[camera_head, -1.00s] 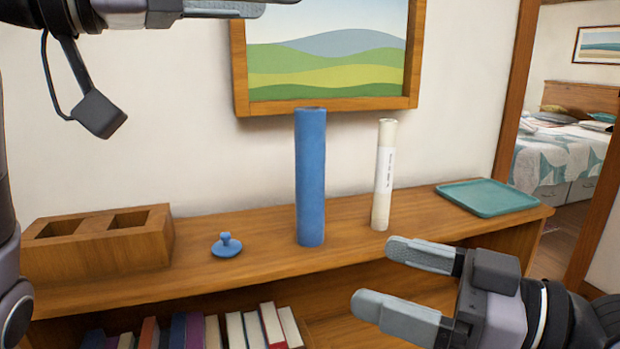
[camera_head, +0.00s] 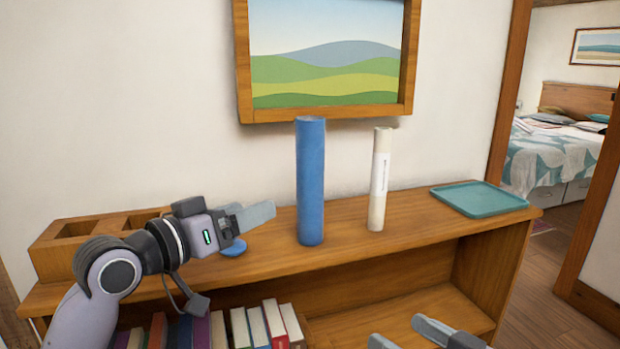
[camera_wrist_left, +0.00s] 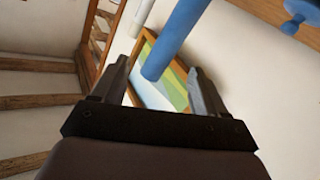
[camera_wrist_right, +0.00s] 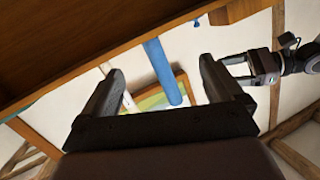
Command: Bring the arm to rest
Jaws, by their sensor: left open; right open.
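My left gripper (camera_head: 250,218) is open and empty above the shelf top, left of the blue tube (camera_head: 310,182). In the left wrist view, the blue tube (camera_wrist_left: 172,38) shows between and beyond the fingers, apart from them. My right gripper (camera_head: 403,335) is open and empty at the bottom edge of the head view, low in front of the bookcase; only its fingertips show. The right wrist view shows my left gripper (camera_wrist_right: 235,68) at the right. The blue tube and a white labelled tube (camera_head: 380,180) stand upright on the shelf.
A blue knobbed lid (camera_head: 234,248) lies on the wooden bookcase (camera_head: 400,225), partly hidden behind my left gripper. A wooden two-slot block (camera_head: 100,228) stands at the left, partly behind my left arm. A teal tray (camera_head: 480,199) lies at the right end.

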